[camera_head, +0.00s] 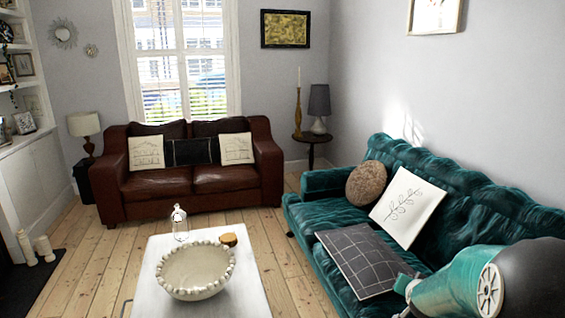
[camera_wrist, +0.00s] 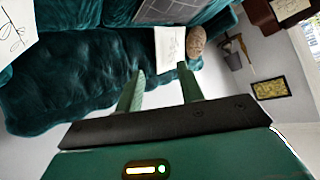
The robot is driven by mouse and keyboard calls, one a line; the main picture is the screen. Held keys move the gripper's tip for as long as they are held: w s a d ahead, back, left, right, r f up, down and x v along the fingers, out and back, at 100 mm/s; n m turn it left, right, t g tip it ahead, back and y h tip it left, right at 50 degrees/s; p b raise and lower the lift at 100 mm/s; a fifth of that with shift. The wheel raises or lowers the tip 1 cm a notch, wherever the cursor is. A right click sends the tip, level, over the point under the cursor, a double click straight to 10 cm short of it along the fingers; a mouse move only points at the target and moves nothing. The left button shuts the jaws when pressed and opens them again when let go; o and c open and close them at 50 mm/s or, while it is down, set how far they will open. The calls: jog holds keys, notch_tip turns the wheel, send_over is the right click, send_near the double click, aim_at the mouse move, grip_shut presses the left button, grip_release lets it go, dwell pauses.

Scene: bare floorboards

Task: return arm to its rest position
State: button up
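My gripper (camera_wrist: 160,69) shows in the wrist view with its two green fingers apart and nothing between them. The dark bar and green housing of my gripper fill the bottom of that view. Beyond the fingertips are the teal sofa and a pale cushion, seen at a tilt. In the head view, a teal and black part of my arm is at the lower right, in front of the teal sofa (camera_head: 330,183). My gripper's fingers cannot be made out there.
Bare floorboards (camera_head: 95,260) lie left of the table.

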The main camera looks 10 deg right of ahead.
jog(key=s+a+r+n+g+y, duration=0.1)
jog(key=s+a+r+n, duration=0.1)
jog(key=s+a+r, duration=0.3)
jog(key=s+a+r+n+y, duration=0.1)
jog(key=s+a+r, duration=0.15)
jog(key=a, duration=0.45)
jog(key=s+a+r+n+g+y, duration=0.1)
jog(key=s+a+r+n, duration=0.1)
jog(key=a+r, duration=0.35)
jog(key=s+a+n+g+y, duration=0.1)
jog(key=s+a, duration=0.4)
jog(key=s, duration=0.3)
jog(key=s+a+r+n+g+y, duration=0.1)
jog(key=s+a+n, duration=0.1)
jog(key=s+a, duration=0.3)
jog(key=s, duration=0.3)
jog(key=shift+s+r+n, duration=0.15)
jog(key=shift+r+n, duration=0.15)
jog(key=shift+d, duration=0.1)
